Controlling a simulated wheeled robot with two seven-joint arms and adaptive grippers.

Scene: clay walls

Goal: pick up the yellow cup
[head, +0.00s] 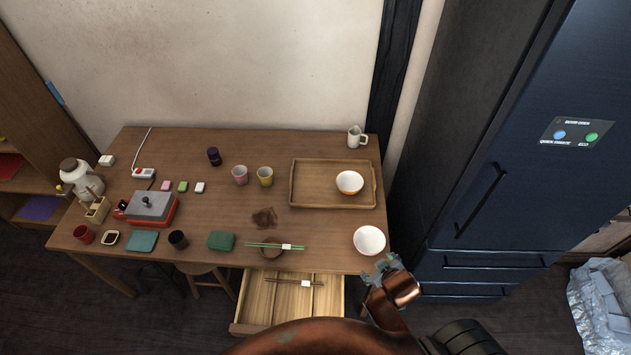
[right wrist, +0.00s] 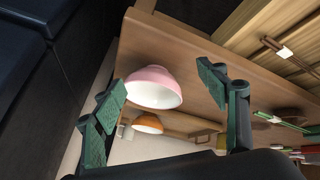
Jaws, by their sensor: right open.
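The yellow cup (head: 265,177) stands upright on the wooden table (head: 330,229), just right of a pink cup (head: 240,175) and left of the wooden tray (head: 292,190). My right gripper (head: 379,268) is open at the table's front right edge, well to the right of and nearer than the yellow cup. In the right wrist view its two green fingers (right wrist: 166,93) are spread with nothing held between them. A pink bowl (right wrist: 153,87) shows beyond the fingers. I cannot make out the yellow cup clearly in that view. My left gripper is not in view.
The white-lined bowl (head: 369,240) stands near my right gripper. An orange bowl (head: 349,182) sits on the tray. An open drawer (head: 330,300) juts out below. A dark fridge (head: 500,150) stands at right.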

